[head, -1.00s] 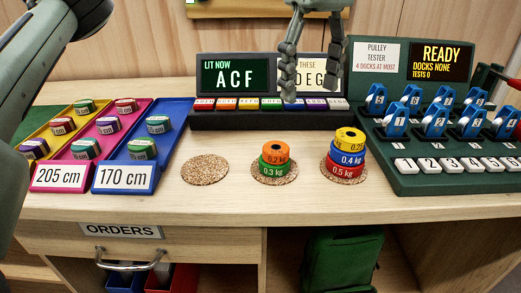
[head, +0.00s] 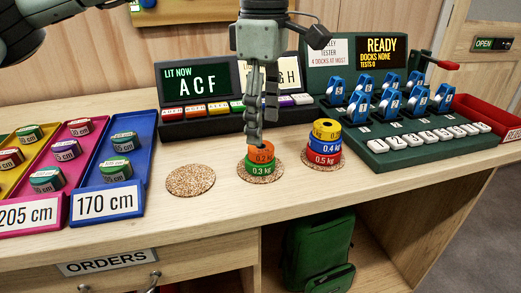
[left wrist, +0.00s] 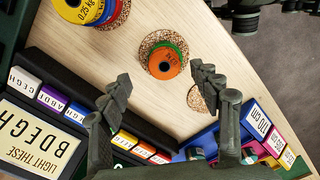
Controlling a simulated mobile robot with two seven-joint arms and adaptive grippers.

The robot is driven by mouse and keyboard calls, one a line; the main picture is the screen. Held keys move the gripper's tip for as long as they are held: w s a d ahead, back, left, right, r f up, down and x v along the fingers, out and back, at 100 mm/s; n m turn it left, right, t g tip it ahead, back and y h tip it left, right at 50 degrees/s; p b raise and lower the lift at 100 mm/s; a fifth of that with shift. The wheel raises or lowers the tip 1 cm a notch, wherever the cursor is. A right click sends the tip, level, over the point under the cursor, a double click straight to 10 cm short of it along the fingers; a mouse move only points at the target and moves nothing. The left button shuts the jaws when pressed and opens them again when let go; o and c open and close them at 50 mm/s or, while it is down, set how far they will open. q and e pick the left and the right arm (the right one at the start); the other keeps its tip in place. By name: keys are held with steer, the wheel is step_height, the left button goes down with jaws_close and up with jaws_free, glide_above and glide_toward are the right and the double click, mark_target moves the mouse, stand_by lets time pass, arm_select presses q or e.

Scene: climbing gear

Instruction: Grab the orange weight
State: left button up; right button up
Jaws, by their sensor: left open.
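The orange 0.2 kg weight (head: 261,154), a short ring, lies on the green 0.3 kg weight (head: 262,169) on a round cork mat (head: 280,175). My left gripper (head: 262,137) points down over this stack, and its fingertips overlap the orange weight's top edge in the head view. In the left wrist view the open, empty fingers (left wrist: 160,79) show apart, with the orange weight (left wrist: 165,62) beyond and roughly between them. Whether a finger touches it I cannot tell. My right gripper is not in view.
A yellow, blue and red weight stack (head: 325,145) stands close to the right. An empty cork mat (head: 190,180) lies to the left. Behind are the lit sign box (head: 196,88) and the green pulley tester (head: 425,135). Trays of colored discs (head: 110,190) fill the left side.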

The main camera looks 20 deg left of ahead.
mark_target(261, 151)
arm_select(q)
steer(key=f, duration=0.3)
steer(key=shift+s+a+f, duration=0.15)
steer(key=shift+s+f, duration=0.15)
steer(key=shift+f, duration=0.25)
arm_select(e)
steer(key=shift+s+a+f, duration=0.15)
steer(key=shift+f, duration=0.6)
arm_select(q)
steer(key=shift+c, duration=0.6)
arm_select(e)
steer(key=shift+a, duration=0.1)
arm_select(q)
steer(key=c, duration=1.2)
steer(key=shift+c, duration=0.4)
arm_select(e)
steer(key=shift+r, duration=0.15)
arm_select(q)
steer(key=shift+r, duration=0.15)
